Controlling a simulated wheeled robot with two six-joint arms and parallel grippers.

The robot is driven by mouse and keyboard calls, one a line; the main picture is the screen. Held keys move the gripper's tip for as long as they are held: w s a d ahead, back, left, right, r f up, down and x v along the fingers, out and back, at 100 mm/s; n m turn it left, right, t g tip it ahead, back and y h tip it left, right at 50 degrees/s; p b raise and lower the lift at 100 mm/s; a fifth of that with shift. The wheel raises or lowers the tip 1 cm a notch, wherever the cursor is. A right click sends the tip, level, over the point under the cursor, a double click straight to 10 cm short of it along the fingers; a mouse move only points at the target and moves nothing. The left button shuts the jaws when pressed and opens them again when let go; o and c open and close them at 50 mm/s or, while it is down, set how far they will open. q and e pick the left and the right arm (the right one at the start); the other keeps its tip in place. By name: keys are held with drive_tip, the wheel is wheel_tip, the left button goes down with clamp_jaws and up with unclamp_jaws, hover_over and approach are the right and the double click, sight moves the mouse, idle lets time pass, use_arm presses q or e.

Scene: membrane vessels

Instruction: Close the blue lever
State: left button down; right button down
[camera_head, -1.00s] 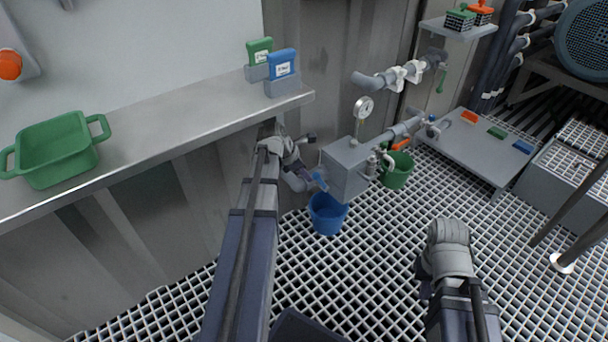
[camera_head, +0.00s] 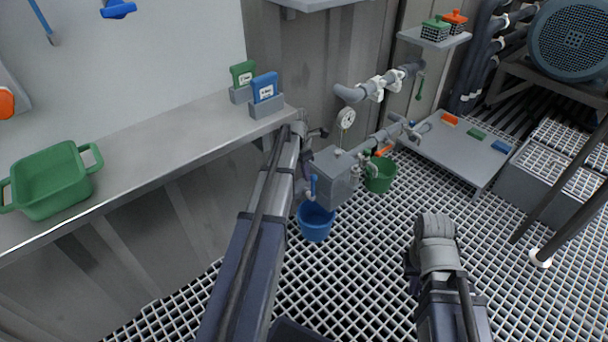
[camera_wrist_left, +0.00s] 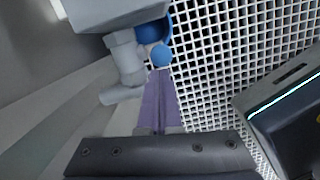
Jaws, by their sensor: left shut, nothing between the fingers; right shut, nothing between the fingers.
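The blue lever (camera_head: 313,186) is small and sits on the left side of the grey box (camera_head: 336,177) on the pipework; it looks near upright. My left gripper (camera_head: 306,168) is beside the lever, partly hidden by its own wrist. In the left wrist view its purple fingers (camera_wrist_left: 160,98) are shut and empty. A rounded blue part (camera_wrist_left: 161,55) shows just beyond the fingertips, near a grey pipe elbow (camera_wrist_left: 125,62); I cannot tell whether they touch. My right gripper (camera_head: 411,280) is low at the right, shut and mostly hidden by its wrist, far from the lever.
A blue bucket (camera_head: 315,222) stands below the box and a green bucket (camera_head: 380,176) to its right. An orange lever (camera_head: 384,151) and a gauge (camera_head: 346,118) are on the pipework. The counter (camera_head: 150,142) runs along the left. The grating floor (camera_head: 350,285) is open between my arms.

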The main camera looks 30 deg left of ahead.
use_arm(q)
drive_tip(key=shift+w+d, duration=0.1)
idle(0.3)
